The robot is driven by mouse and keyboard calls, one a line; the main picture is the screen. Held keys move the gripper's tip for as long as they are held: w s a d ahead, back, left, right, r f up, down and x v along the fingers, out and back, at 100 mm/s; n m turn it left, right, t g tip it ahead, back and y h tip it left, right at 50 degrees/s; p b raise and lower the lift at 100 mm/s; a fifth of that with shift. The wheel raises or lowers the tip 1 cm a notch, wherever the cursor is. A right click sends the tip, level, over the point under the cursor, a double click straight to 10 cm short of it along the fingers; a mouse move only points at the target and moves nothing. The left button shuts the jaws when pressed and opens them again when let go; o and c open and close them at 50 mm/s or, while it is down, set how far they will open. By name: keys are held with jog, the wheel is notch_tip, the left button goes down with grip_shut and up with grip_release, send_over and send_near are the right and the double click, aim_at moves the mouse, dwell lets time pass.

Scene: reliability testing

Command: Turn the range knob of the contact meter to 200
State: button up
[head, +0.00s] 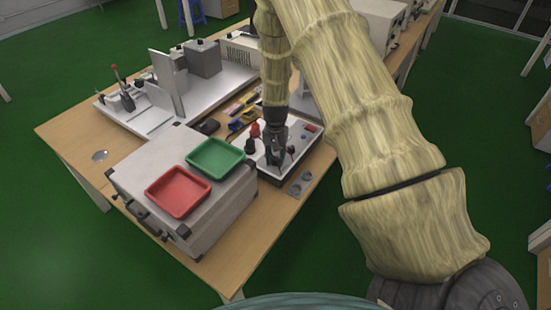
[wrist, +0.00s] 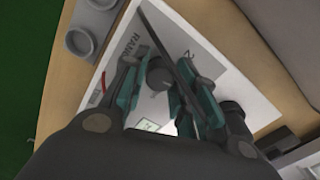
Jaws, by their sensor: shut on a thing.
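The contact meter (head: 302,150) is a low box with a white top panel and dark sides, near the table's right edge in the head view. Its white panel (wrist: 232,78) fills the middle of the wrist view, with the word RANGE and part of a number starting with 2 printed on it. The dark round range knob (wrist: 158,77) sits between my fingers. My gripper (head: 276,156) points down over the meter and is shut on the knob; its teal pads (wrist: 155,92) stand on either side. The knob's pointer setting cannot be read, and my gripper hides the knob in the head view.
A grey case (head: 150,165) with a red tray (head: 178,192) and a green tray (head: 215,156) stands left of the meter. A grey piece with round bosses (wrist: 82,40) lies beside the meter. A fixture on a white base (head: 160,108) stands farther back. A thin dark bar crosses the wrist view.

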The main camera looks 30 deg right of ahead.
aim_at(276, 158)
jog(key=shift+m, duration=1.1)
jog(key=o, duration=1)
jog(key=shift+o, duration=0.2)
notch_tip(276, 158, up, 12)
